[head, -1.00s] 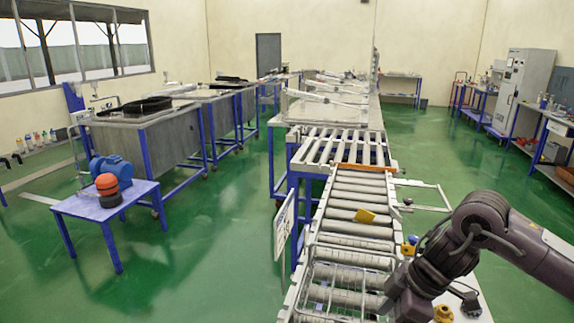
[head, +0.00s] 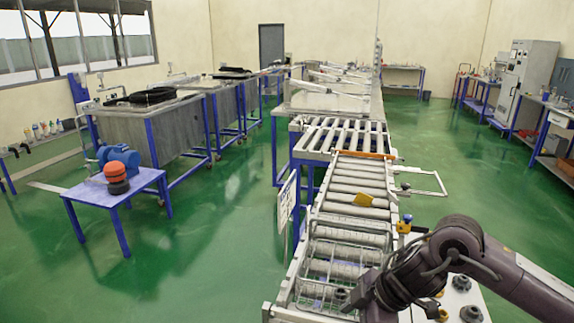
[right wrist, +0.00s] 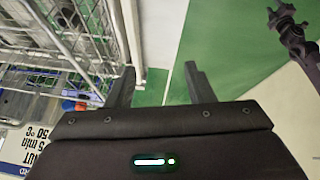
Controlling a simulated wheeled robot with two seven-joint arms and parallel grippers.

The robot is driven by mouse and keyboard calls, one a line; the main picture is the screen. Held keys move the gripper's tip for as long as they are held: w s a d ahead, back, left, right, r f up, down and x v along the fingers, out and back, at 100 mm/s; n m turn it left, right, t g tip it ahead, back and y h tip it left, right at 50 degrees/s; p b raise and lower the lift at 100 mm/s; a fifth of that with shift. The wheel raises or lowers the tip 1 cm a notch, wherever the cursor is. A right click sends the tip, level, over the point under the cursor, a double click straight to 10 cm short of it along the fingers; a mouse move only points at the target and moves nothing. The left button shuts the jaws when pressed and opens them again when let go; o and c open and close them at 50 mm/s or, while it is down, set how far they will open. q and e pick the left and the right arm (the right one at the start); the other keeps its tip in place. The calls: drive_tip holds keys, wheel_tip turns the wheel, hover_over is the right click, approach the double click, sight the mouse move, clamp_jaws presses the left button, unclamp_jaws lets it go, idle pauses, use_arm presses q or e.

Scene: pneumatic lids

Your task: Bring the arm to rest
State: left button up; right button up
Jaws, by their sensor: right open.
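My right arm comes in from the lower right of the head view. It bends at a dark elbow and reaches down over the near end of the roller conveyor (head: 357,187). Its fingers cannot be made out in that view. In the right wrist view my right gripper (right wrist: 160,86) is open, with its two dark fingers wide apart and nothing between them. Green floor and a pale strip show beyond the fingers. My left gripper is not recognisable in either view.
A wire basket (head: 340,254) lies on the conveyor's near end beside my right arm. Wire mesh (right wrist: 70,35) fills the wrist view's upper left. A blue table (head: 118,188) with a pump stands left. Green floor between table and conveyor is clear.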

drive_tip(key=s+a+m+t+y, duration=0.25)
drive_tip(key=a+t, duration=0.35)
drive_tip(key=a, duration=0.9)
drive_tip(key=s+d+f+m+g+h, duration=0.2)
drive_tip(key=s+d+f+m+h, duration=0.3)
drive_tip(key=s+d, duration=0.45)
drive_tip(key=s+d+f+m+g+h, duration=0.3)
drive_tip(key=s+d+f+m, duration=0.3)
drive_tip(key=d, duration=0.6)
wheel_tip(320, 180, down, 32)
drive_tip(key=s+g+b, duration=0.1)
drive_tip(key=s+b, duration=0.2)
use_arm(q)
drive_tip(key=f, duration=0.1)
drive_tip(key=f+b, duration=0.1)
drive_tip(key=f, duration=0.1)
drive_tip(key=s+f+b, duration=0.1)
drive_tip(key=f, duration=0.1)
drive_tip(key=shift+f, duration=0.25)
use_arm(e)
drive_tip(key=s+d+f, duration=0.2)
drive_tip(key=s+f, duration=0.7)
drive_tip(key=f, duration=0.1)
drive_tip(key=s+d+f+g, duration=0.1)
drive_tip(key=s+d+f, duration=0.1)
drive_tip(key=s+f, duration=0.8)
drive_tip(key=shift+f+m, duration=0.3)
drive_tip(key=shift+m, duration=0.05)
